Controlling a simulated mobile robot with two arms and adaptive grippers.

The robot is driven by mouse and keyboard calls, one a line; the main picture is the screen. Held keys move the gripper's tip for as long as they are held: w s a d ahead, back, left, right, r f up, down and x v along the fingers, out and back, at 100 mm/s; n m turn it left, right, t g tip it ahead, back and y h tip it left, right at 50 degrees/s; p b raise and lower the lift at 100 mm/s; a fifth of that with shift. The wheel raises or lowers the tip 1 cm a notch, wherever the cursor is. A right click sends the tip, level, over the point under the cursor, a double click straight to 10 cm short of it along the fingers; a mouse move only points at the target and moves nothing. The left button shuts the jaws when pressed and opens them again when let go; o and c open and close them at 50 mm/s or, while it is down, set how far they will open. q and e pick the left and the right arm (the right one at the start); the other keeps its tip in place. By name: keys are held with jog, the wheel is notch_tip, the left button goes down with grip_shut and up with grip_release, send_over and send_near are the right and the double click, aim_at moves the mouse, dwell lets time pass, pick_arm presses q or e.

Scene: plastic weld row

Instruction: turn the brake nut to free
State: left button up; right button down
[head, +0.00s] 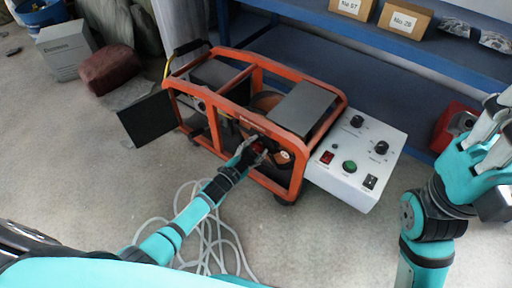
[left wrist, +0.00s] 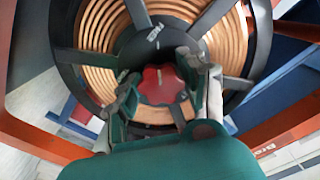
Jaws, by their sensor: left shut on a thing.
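The brake nut (left wrist: 160,86) is a red knob at the middle of the black spool hub in the left wrist view. A pale mark shows on its upper part. In the head view the nut (head: 258,147) shows as a bit of red at my left gripper (head: 252,152), inside the orange frame. My right gripper (head: 490,125) is at the right edge, away from the nut; its jaws are unclear.
The spool (left wrist: 100,25) carries copper-coloured wire behind spokes. An orange tube frame (head: 213,115) surrounds the work area. A white control box (head: 355,160) adjoins it on the right. A black panel (head: 148,120) sticks out left. Pale cable (head: 205,235) lies on the floor.

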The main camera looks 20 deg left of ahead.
pick_arm(q)
jog(key=shift+a+f, duration=0.1)
jog(key=o, duration=1.2)
jog(key=shift+s, duration=0.15)
jog(key=v, duration=1.1)
jog(key=shift+s+a, duration=0.15)
jog(key=shift+s, duration=0.25)
